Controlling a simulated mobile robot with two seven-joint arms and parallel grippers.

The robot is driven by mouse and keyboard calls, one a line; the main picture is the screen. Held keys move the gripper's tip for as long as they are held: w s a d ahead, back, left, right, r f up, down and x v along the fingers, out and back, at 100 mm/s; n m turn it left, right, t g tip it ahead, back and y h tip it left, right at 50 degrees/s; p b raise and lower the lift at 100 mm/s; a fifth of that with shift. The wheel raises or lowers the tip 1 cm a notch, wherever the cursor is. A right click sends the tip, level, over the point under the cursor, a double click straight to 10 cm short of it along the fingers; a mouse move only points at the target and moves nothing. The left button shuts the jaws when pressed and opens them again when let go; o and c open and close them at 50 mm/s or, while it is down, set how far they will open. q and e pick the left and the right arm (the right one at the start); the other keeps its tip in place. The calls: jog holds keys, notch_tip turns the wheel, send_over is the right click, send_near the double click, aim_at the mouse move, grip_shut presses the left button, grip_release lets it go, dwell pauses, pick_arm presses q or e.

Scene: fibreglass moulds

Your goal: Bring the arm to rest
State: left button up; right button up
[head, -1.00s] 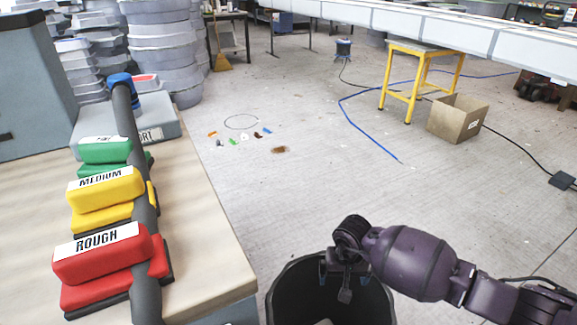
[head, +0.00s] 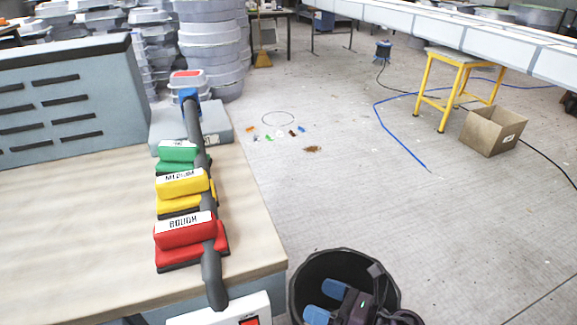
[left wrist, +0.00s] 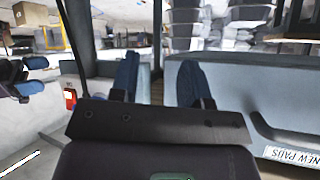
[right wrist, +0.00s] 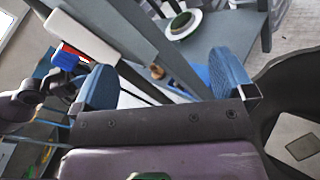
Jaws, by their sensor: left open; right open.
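My right gripper (head: 325,301) is at the bottom of the head view, over or in front of the black bin (head: 303,283); I cannot tell how high. Its two blue fingers are apart. In the right wrist view the gripper (right wrist: 165,80) is open with nothing between its fingers. My left gripper is out of the head view. In the left wrist view it (left wrist: 158,80) has its two blue fingers apart and holds nothing. My right gripper also shows at the left edge of the left wrist view.
A workbench (head: 90,240) on the left carries red (head: 187,233), yellow (head: 184,184) and green (head: 178,151) sanding blocks beside a dark bar (head: 203,165). A cardboard box (head: 490,132) and yellow stool (head: 447,95) stand right.

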jog(key=s+d+r+m+t+h+p, duration=0.2)
jog(key=s+d+m+t+h, duration=0.4)
jog(key=m, duration=0.7)
jog(key=s+d+r+m+t+h+p, duration=0.25)
jog(key=d+m+h, duration=0.35)
jog(key=m, duration=0.8)
pick_arm(q)
jog(key=shift+n, duration=0.7)
jog(key=r+p, duration=0.1)
jog(key=s+r+p, duration=0.1)
jog(key=r, duration=0.1)
jog(key=s+r+p, duration=0.1)
jog(key=shift+a+r, duration=0.15)
jog(key=shift+a, duration=0.25)
pick_arm(e)
jog(key=s+d+f+m+g+h, duration=0.3)
jog(key=s+d+m+g, duration=0.2)
jog(key=s+m, duration=0.8)
jog(key=d+m, duration=0.2)
jog(key=d, duration=0.1)
pick_arm(q)
jog(key=shift+w+r, duration=0.25)
jog(key=shift+w, duration=0.05)
pick_arm(e)
jog(key=shift+f, duration=0.1)
